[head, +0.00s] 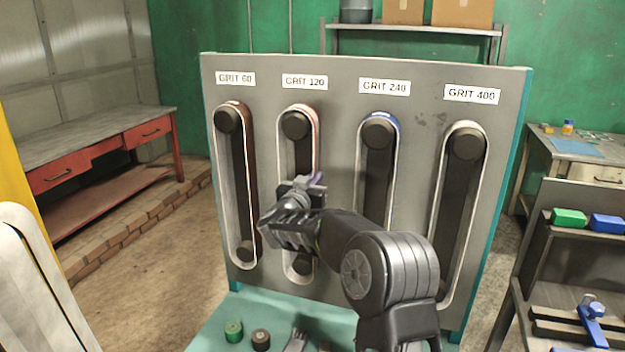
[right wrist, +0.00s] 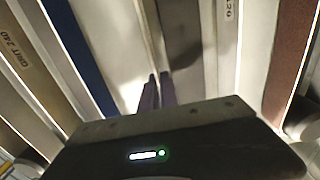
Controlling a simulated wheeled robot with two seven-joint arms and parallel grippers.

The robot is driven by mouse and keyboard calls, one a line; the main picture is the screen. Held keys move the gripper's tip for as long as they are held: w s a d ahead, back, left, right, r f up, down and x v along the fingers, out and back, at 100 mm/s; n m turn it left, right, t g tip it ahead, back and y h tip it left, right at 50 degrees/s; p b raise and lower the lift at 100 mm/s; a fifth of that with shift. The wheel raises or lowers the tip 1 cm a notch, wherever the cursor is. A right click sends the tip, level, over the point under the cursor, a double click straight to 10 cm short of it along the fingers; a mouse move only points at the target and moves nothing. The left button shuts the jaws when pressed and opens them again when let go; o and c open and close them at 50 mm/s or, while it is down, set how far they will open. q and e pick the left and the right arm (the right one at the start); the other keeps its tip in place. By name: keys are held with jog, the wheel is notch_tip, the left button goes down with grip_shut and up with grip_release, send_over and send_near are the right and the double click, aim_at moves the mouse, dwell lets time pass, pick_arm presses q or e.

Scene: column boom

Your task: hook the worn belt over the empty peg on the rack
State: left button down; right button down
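A grey panel (head: 340,75) carries four belt loops on dark round pegs. They sit under labels: the GRIT 60 loop (head: 221,185) is brown-red, the GRIT 120 loop (head: 316,130) reddish, the GRIT 240 loop (head: 397,150) blue at its top, and the GRIT 400 loop (head: 437,200) grey. I cannot tell which belt is worn, and I see no empty peg. My right gripper (head: 312,183) is in front of the GRIT 120 loop. In the right wrist view its fingers (right wrist: 157,90) are close together; whether a belt edge lies between them is unclear. My left gripper is out of view.
A pale loop (head: 45,270) stands at the lower left beside a yellow upright (head: 22,185). A teal ledge (head: 215,325) below the panel holds a green roll (head: 233,330) and a dark roll (head: 260,340). A shelf cart (head: 575,255) stands at right, a red-drawered bench (head: 95,135) at left.

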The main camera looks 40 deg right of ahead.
jog(key=shift+w+d, duration=0.4)
jog(key=shift+d, duration=0.2)
dwell(0.3)
jog(key=shift+f, duration=0.3)
dwell(0.5)
jog(key=c, duration=1.2)
grip_release()
jog(key=shift+c, duration=0.2)
jog(key=v, duration=0.7)
